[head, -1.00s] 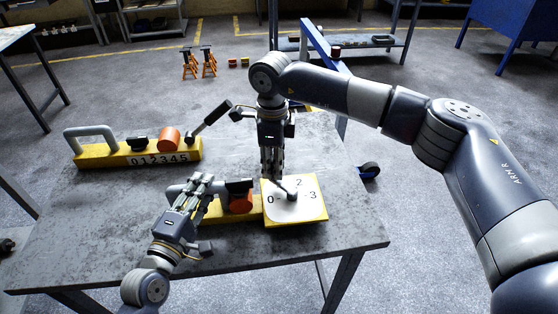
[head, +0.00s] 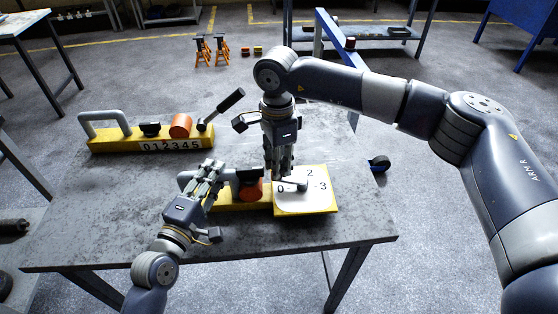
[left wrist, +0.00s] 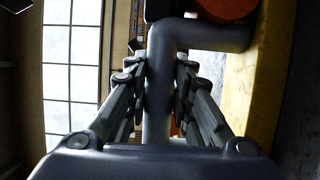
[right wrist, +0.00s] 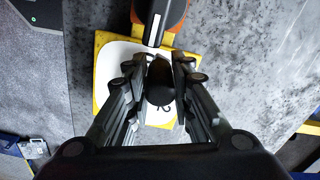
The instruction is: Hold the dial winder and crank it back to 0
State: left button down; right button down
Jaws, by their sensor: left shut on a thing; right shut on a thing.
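The dial winder has a yellow base (head: 235,202), a grey carrying handle (head: 184,178), an orange drum (head: 252,190) and a white dial plate (head: 310,202) on which 0, 2 and 3 are readable. My left gripper (head: 214,166) is shut on the grey handle, which stands between its fingers in the left wrist view (left wrist: 158,95). My right gripper (head: 281,177) is shut on the dark crank grip (right wrist: 160,82) above the plate. The grey crank arm (head: 295,186) lies beside the 0. The 1 is hidden behind my right gripper.
A second yellow unit (head: 125,143) marked 012345, with a handle, orange drum and raised lever, stands at the table's back left. The grey table (head: 100,222) is bare at its front and left. A blue frame (head: 330,40) rises behind the table.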

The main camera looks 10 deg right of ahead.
jog(key=shift+s+a, duration=0.15)
jog(key=shift+a, duration=0.1)
jog(key=c, duration=1.4)
grip_release()
jog(key=shift+o, duration=0.2)
notch_tip(320, 180, up, 12)
